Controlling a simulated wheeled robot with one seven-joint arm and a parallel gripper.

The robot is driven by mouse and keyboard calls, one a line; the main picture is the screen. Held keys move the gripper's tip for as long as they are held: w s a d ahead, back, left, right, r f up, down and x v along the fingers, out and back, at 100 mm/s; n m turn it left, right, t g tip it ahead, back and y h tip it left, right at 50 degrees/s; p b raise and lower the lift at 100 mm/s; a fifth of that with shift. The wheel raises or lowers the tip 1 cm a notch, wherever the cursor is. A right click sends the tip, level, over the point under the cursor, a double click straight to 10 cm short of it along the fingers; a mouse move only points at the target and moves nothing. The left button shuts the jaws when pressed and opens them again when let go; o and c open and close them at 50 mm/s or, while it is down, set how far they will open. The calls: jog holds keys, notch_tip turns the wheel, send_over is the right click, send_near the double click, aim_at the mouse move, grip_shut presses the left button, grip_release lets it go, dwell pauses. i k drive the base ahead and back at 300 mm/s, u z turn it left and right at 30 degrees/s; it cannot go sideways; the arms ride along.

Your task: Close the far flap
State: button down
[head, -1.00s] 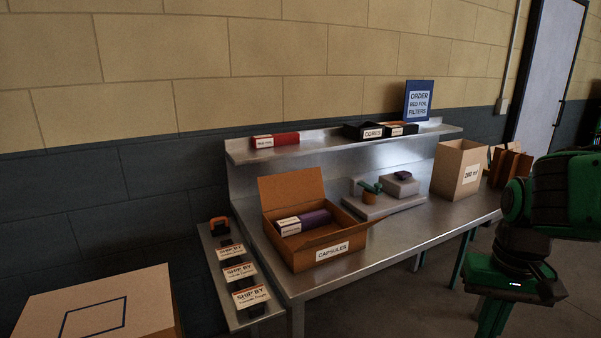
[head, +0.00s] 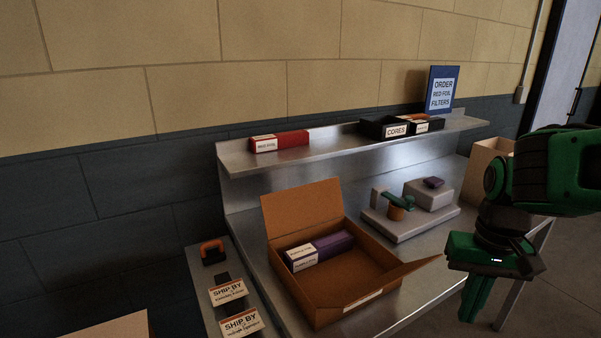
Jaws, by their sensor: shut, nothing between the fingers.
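An open brown cardboard box (head: 310,290) stands on the metal bench. Its far flap (head: 302,208) stands up along the back edge, tilted slightly backward. Another flap (head: 408,273) sticks out at the right side. Inside, toward the left, lies a purple carton with a white label (head: 318,249); the rest of the floor is bare. My gripper (head: 473,298) is at the right of the head view, pointing down with its green fingers together and empty. It is apart from the box, to the right of the side flap.
A grey and green capsuling device (head: 410,208) sits behind and right of the box. A raised shelf holds a red carton (head: 279,141) and dark bins (head: 385,127). A blue sign (head: 441,90) stands there. A side ledge holds label cards (head: 229,292). A tan box (head: 490,160) stands far right.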

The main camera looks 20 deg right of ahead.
aim_at(285, 212)
jog(key=i, duration=0.15)
jog(key=z, duration=0.05)
jog(key=k, duration=0.5)
jog(key=u, duration=0.85)
jog(key=k, duration=1.35)
jog(key=z, duration=0.4)
jog(key=i, duration=1)
jog(key=u, duration=0.05)
